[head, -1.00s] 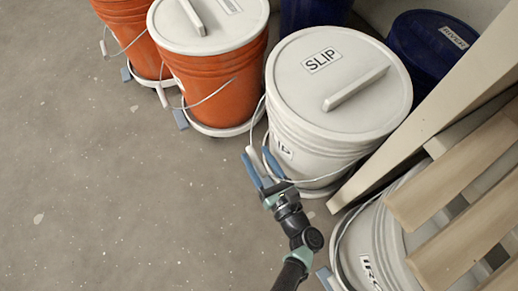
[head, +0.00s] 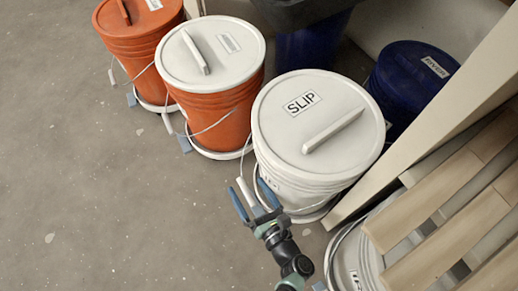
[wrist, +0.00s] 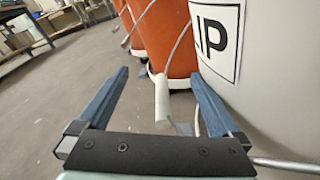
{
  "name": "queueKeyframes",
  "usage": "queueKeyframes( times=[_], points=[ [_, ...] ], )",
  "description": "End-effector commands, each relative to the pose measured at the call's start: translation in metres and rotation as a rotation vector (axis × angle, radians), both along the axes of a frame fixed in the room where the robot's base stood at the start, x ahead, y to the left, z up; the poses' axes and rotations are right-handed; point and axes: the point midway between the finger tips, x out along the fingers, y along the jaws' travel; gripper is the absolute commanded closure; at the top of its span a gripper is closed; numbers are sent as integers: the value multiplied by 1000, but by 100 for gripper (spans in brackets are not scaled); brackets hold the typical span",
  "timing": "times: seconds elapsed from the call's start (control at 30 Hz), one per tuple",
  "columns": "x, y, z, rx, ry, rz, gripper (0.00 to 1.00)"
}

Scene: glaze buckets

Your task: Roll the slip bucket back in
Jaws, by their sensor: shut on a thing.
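The slip bucket (head: 290,186) is white and upright, with a white lid labelled SLIP (head: 301,103) and a bar handle on top. It stands on a low round base, between an orange bucket and a pale upright board. My gripper (head: 252,200) is low at its near left side, with blue fingers either side of the white grip of its wire handle (head: 245,190). It is shut on that grip. The wrist view shows the grip (wrist: 163,100) between the fingers and the bucket's side (wrist: 275,70) close on the right. The far side of its base is hidden.
Two orange buckets (head: 212,115) (head: 135,50) stand in a row at the upper left, on bases. A dark blue bucket (head: 410,85) stands behind the board (head: 430,130). A slatted wooden rack (head: 440,215) covers another white bucket at lower right. The floor at left is clear.

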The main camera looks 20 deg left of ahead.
Motion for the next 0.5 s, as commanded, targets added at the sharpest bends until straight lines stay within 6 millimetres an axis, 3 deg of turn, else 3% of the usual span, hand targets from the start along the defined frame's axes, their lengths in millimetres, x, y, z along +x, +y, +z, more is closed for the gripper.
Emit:
queueKeyframes(
  times=[0.03,0.5],
  points=[
    [7,-3,12,8,-28,-6,44],
    [-10,-25,10,6,-27,-11,47]
  ],
)
